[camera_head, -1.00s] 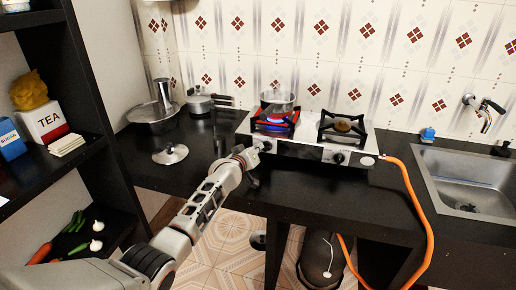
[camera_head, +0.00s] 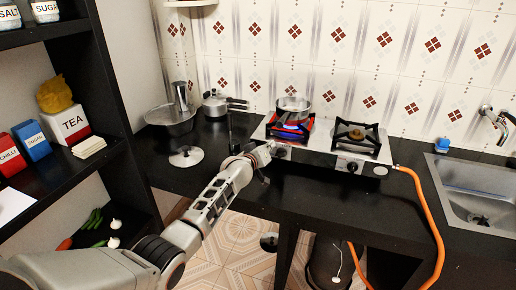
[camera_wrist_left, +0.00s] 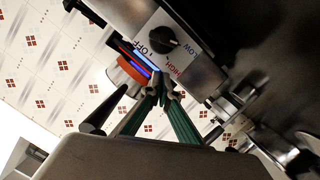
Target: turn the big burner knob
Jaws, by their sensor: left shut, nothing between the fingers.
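The stove (camera_head: 330,148) has two black knobs on its front panel. The left knob (camera_head: 281,153) sits below the left burner (camera_head: 291,125), which burns blue under a pot. The right knob (camera_head: 352,166) sits below the unlit right burner. My left gripper (camera_head: 266,150) is at the panel's left end, just beside the left knob. In the left wrist view a knob (camera_wrist_left: 163,40) shows with OFF, LOW and HIGH labels. The closed green fingertips (camera_wrist_left: 162,88) are apart from it in the picture, with nothing between them. My right gripper is not in view.
A metal pot (camera_head: 293,106) stands on the lit burner. An orange hose (camera_head: 432,215) runs from the stove's right side. Pans and a lid (camera_head: 186,156) lie on the counter to the left. A shelf (camera_head: 60,165) stands at far left, a sink (camera_head: 475,190) at right.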

